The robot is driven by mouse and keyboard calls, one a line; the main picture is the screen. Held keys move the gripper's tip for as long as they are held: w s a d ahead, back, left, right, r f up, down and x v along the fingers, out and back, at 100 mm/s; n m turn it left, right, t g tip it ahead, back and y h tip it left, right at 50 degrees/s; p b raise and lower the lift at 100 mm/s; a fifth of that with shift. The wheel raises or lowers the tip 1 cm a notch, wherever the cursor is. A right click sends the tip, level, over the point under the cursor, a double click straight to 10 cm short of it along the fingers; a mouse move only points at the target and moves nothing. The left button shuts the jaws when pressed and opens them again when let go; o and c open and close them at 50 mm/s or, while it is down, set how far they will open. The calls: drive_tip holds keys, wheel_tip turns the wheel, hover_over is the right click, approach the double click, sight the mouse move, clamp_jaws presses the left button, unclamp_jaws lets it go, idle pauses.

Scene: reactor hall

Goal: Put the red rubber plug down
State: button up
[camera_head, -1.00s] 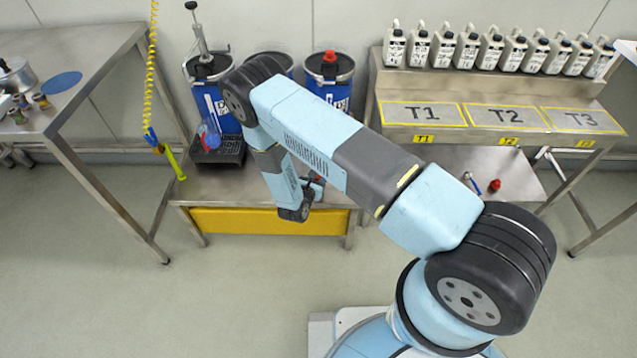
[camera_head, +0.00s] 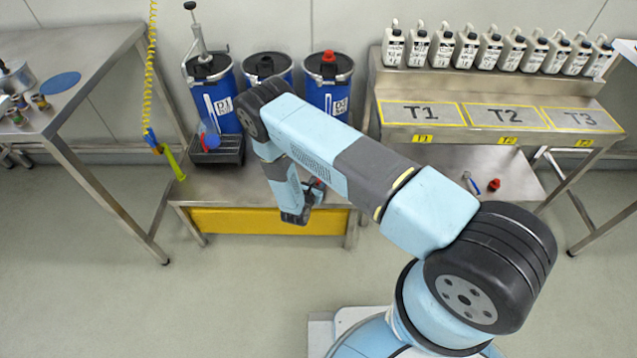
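My gripper (camera_head: 316,190) is low over the bench with the yellow front, mostly hidden behind my own wrist. Only dark parts and a small bit of red show there. I cannot tell whether that red is a plug in the fingers or part of the gripper. A small red plug-like piece (camera_head: 494,184) lies on the lower shelf under the T1–T3 bench, well to the right of my gripper. Another red piece (camera_head: 329,57) sits on top of the right-hand blue drum (camera_head: 330,88).
Two more blue drums (camera_head: 222,98) (camera_head: 268,70) stand left of it, the leftmost with a pump. A black tray (camera_head: 218,151) holds a blue and red item. A blue-handled tool (camera_head: 470,183) lies on the lower shelf. Bare steel bench (camera_head: 200,186) shows at the left.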

drive_tip(key=o, duration=1)
drive_tip(key=shift+r, duration=0.1)
drive_tip(key=v, duration=1.2)
